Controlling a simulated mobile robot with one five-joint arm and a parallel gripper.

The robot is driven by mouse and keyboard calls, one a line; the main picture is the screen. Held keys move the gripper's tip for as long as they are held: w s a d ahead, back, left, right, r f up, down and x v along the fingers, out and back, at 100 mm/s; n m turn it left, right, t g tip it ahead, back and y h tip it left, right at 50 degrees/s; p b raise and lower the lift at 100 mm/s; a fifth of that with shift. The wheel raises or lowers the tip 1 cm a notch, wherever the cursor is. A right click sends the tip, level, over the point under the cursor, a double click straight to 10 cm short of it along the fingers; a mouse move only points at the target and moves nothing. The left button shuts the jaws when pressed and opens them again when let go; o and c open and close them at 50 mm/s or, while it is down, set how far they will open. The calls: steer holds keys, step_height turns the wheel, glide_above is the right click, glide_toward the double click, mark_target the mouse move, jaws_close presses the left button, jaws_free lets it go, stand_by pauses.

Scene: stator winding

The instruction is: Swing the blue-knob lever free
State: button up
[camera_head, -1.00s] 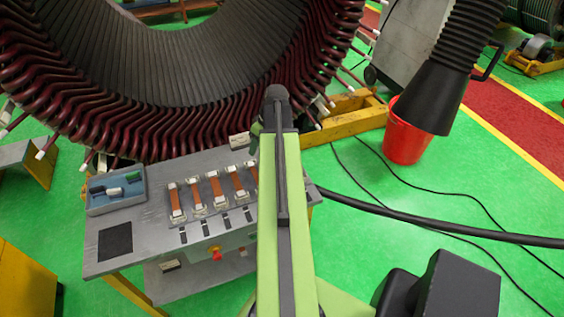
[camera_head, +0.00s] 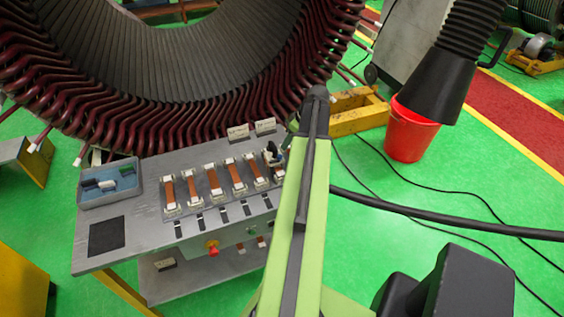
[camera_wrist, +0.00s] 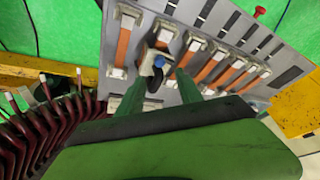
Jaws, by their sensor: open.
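The blue knob (camera_wrist: 159,61) shows in the wrist view on a small pale block, with a dark lever part (camera_wrist: 153,82) beside it. It sits among the copper strips on the grey bench. My gripper (camera_wrist: 160,84) is open, its two green fingers pointing at the bench on either side of the knob and lever. I see no clear contact. In the head view, a small dark and white fitting (camera_head: 272,155) stands at the right end of the strip row, close to my arm. The knob's colour is too small to tell there, and my fingers are hidden behind my arm.
The grey bench (camera_head: 150,228) holds several copper strips in pale clamps, a blue-grey tray (camera_head: 92,198) and a red button (camera_head: 212,249). The large stator with dark red coils stands close behind. A red bucket (camera_head: 405,143) and cables lie right; green floor is open there.

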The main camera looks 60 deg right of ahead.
mark_target(280, 156)
steer(key=b+x, duration=0.7)
steer(key=x, duration=0.2)
steer(key=shift+w+f, duration=0.1)
steer(key=shift+f, duration=0.3)
steer(key=shift+r, duration=0.15)
steer(key=shift+c, duration=0.2)
jaws_close()
steer(key=shift+d, duration=0.2)
steer(key=shift+a, duration=0.3)
